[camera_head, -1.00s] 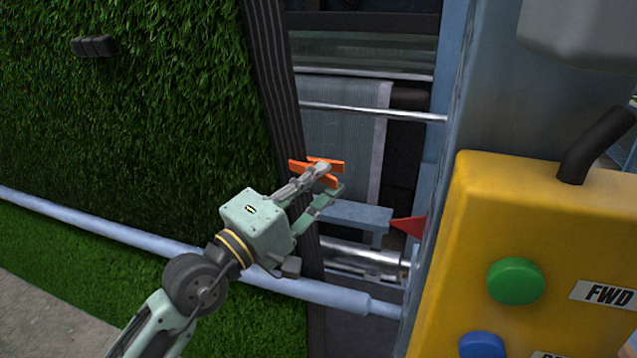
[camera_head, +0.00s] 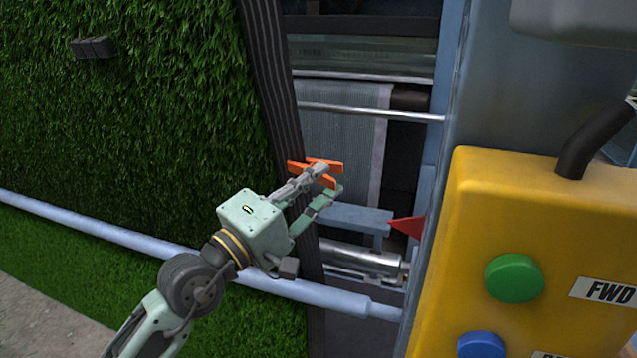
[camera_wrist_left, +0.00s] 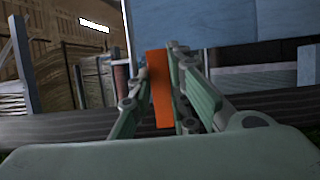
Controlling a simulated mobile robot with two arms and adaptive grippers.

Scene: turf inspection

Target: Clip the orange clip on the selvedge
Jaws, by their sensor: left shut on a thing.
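The orange clip (camera_head: 322,168) is held between the fingertips of my left gripper (camera_head: 328,180), which is shut on it. The clip's jaws point left, at the dark striped selvedge (camera_head: 272,75) along the right edge of the green turf (camera_head: 150,120). The clip's left end overlaps the selvedge in the head view; I cannot tell whether it grips the edge. In the left wrist view the orange clip (camera_wrist_left: 159,88) stands upright between the fingers, with the dark selvedge band (camera_wrist_left: 60,126) behind it. My right gripper is not in view.
A yellow control box (camera_head: 540,240) with a green button (camera_head: 514,278) and a blue button (camera_head: 481,346) stands at the right. A pale blue bar (camera_head: 120,235) crosses in front of the turf. A red pointer (camera_head: 407,227) sticks out near the frame. A dark block (camera_head: 93,47) sits on the turf.

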